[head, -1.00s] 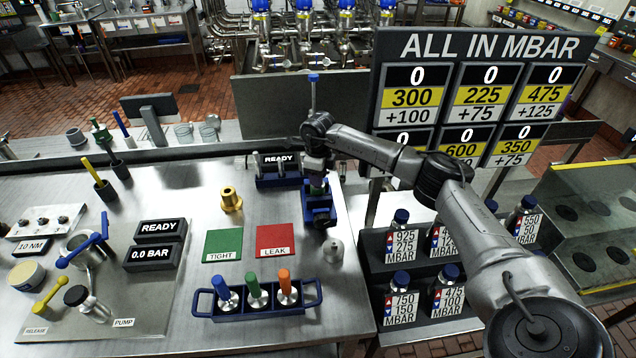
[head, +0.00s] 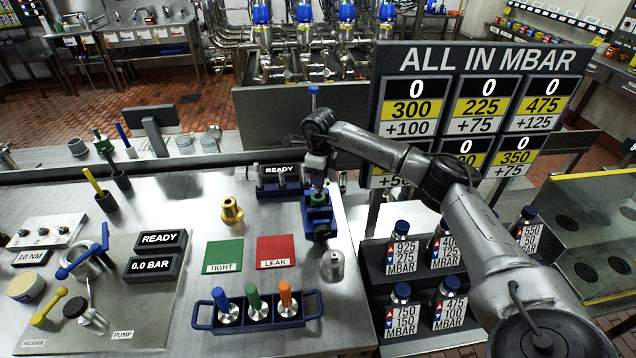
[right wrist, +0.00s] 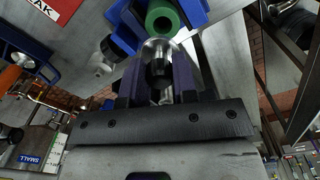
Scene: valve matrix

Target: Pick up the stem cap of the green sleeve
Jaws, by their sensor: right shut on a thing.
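The green sleeve (head: 318,198) sits in the blue vise (head: 320,228) near the right side of the bench. It also shows as a green ring at the top of the right wrist view (right wrist: 163,16). My right gripper (head: 317,175) is just above the sleeve in the head view. In the right wrist view its dark fingers (right wrist: 158,85) are shut on a silver metal piece, which looks like the stem cap (right wrist: 159,50). The arm and fingers hide most of this piece in the head view. My left gripper is out of view.
A loose silver cap (head: 333,266) stands beside the vise. A blue rack (head: 256,312) holds blue, green and orange handled pieces in front. The green TIGHT (head: 222,255) and red LEAK (head: 276,250) pads are bare. A brass fitting (head: 231,211) stands behind them.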

